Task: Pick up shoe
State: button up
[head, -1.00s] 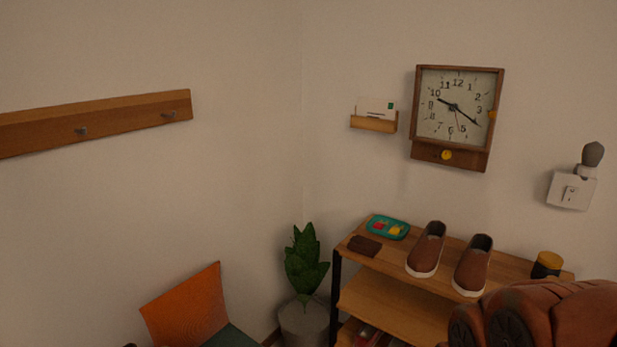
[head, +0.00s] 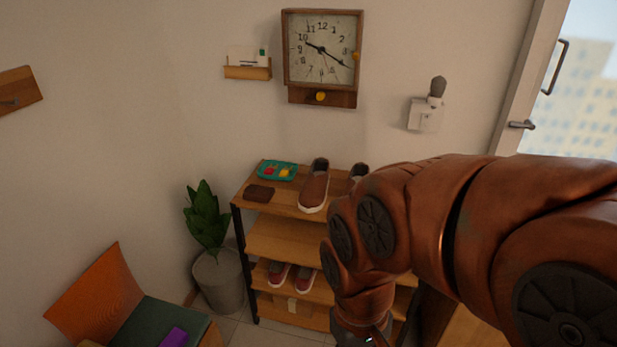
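A brown shoe (head: 314,188) with a pale sole stands on the top board of a wooden shelf rack (head: 283,239). Its mate (head: 358,172) stands to the right, mostly hidden behind my arm. A pair of reddish shoes, the left one (head: 279,273) and the right one (head: 304,279), sits on a lower board. My copper-coloured arm reaches in from the right, in front of the rack. Only the base of my gripper shows at the bottom edge, below the arm; its fingers are out of frame.
A teal tray (head: 277,170) and a dark brown wallet-like item (head: 259,193) lie on the top board. A potted plant (head: 218,278) stands left of the rack. A bench (head: 170,322) with an orange cushion (head: 95,300) is at lower left. A door (head: 520,85) is at right.

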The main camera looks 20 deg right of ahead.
aim_at(312, 195)
jog(key=u, duration=2.8)
jog(key=k, duration=0.65)
jog(key=z, duration=1.15)
